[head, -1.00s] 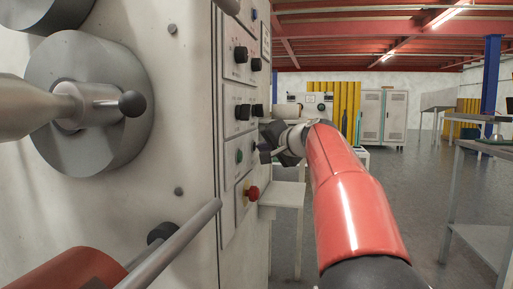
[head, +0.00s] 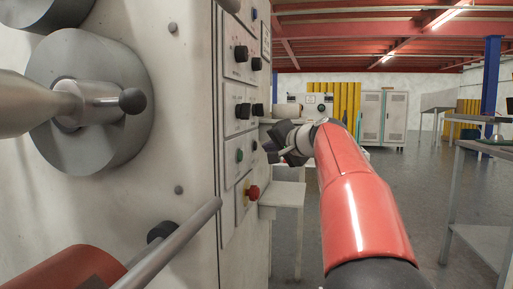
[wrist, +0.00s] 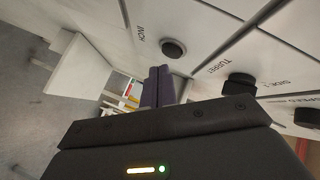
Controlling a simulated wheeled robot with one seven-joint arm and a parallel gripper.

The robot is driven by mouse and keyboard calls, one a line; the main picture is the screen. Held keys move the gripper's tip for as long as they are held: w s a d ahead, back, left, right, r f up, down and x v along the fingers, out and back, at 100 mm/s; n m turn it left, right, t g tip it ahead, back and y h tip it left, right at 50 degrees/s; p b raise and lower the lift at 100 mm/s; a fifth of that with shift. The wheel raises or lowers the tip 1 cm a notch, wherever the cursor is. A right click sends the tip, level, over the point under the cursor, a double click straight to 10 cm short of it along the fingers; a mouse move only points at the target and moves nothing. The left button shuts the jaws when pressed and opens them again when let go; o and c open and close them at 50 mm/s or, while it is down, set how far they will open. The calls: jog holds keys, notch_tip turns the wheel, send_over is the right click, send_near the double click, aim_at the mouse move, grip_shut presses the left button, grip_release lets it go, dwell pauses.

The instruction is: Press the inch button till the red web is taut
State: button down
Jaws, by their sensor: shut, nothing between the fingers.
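The inch button (wrist: 173,48) is a round black button beside the printed word INCH on the pale panel in the wrist view. My gripper (wrist: 157,88) has its purple fingers together, with nothing between them. The fingertips are near the inch button and look apart from it. In the head view my gripper (head: 270,147) is just right of the machine's control panel (head: 232,120). A red roll (head: 65,270) shows at the lower left, cut by the picture edge. Whether its web is slack or taut cannot be seen.
A knob marked TURRET (wrist: 238,87) is beside the inch button. A green button (head: 239,155) and a red stop button (head: 252,192) on a yellow base are on the panel. A pale side table (head: 283,195) stands behind my gripper.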

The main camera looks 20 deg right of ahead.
jog(key=s+d, duration=0.2)
jog(key=d, duration=0.2)
jog(key=shift+s+d+b, duration=0.1)
jog(key=shift+s+b, duration=0.25)
jog(key=shift+s, duration=0.05)
dwell(0.5)
jog(key=s+a+f+n+g+p, duration=0.2)
jog(key=s+a+f+g+p, duration=0.1)
jog(key=s+a+f, duration=0.4)
jog(key=s+a+f+n+g+p, duration=0.2)
jog(key=s+a+f+g+p, duration=0.15)
jog(key=s+a, duration=0.6)
jog(key=s+a+f+n+g+h+p, duration=0.2)
jog(key=s+f+n, duration=0.3)
jog(key=s+f, duration=0.9)
jog(key=s+g+h, duration=0.1)
jog(key=s, duration=0.1)
jog(key=shift+s+a+f, duration=0.3)
jog(key=shift+s+a, duration=0.05)
